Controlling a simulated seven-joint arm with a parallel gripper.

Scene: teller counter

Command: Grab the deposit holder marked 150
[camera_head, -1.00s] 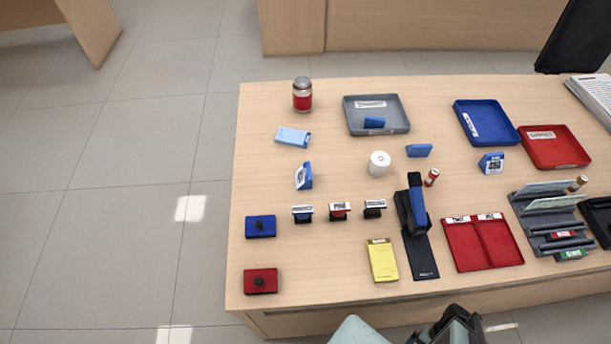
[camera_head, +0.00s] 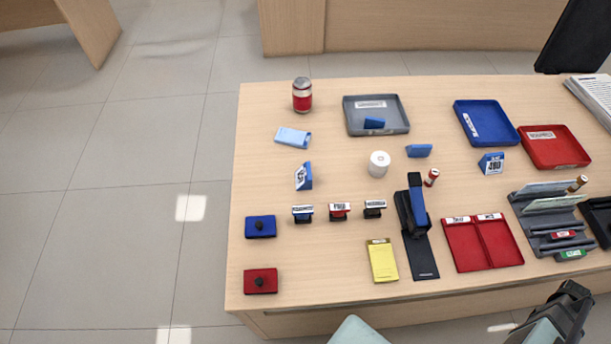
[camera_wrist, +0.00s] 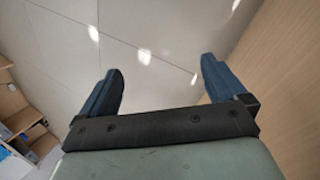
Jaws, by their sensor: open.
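Several small blue holders stand or lie on the counter in the head view. One blue holder (camera_head: 491,163) at the right has a white label that seems to read 150 or similar, too small to be sure. Another blue holder (camera_head: 303,176) stands at the left with a dark-on-white label I cannot read. A blue block (camera_head: 418,151) sits between them with no readable mark. My gripper (camera_head: 583,300) is at the bottom right, in front of the counter's front edge and apart from all holders. In the wrist view my gripper (camera_wrist: 160,88) is open and empty, with floor beyond its fingers.
A grey tray (camera_head: 395,128), a blue tray (camera_head: 481,138) and a red tray (camera_head: 580,158) stand at the back.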

